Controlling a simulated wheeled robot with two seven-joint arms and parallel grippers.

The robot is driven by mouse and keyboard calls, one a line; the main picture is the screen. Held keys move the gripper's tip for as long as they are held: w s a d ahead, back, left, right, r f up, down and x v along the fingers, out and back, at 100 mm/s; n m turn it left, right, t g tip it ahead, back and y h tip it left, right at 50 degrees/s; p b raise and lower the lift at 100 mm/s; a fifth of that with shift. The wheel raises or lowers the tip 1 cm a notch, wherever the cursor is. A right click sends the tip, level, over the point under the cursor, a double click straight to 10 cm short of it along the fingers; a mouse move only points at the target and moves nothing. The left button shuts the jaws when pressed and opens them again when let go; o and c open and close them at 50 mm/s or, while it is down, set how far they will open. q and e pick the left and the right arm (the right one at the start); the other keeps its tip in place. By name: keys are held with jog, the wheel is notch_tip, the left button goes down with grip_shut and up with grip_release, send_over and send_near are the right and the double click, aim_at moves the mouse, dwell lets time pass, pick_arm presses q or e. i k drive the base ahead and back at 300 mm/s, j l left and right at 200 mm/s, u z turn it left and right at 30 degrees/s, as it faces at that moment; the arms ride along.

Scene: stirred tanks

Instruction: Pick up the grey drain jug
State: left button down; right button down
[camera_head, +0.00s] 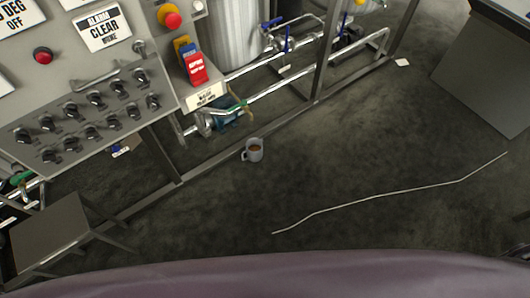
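The likely drain jug is a small grey mug-shaped vessel (254,150) on the dark floor, near the middle of the head view. It stands upright with its handle to the left, and something brown shows inside it. It stands just in front of the skid's low frame rail. Neither of my grippers shows in this view.
A control panel (115,75) with knobs and buttons fills the upper left. Pipes with blue valve handles (271,23) run behind the frame rail (232,150). A stool (62,235) stands lower left, a grey cabinet (480,75) upper right. A thin pale line (385,195) crosses otherwise open floor.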

aim_at(254, 150)
jog(key=u, duration=0.3)
jog(key=i+l+u, duration=0.1)
jog(key=l+u, duration=0.25)
jog(key=i+l+u, duration=0.1)
jog(key=u, duration=0.25)
jog(key=l+u, duration=0.35)
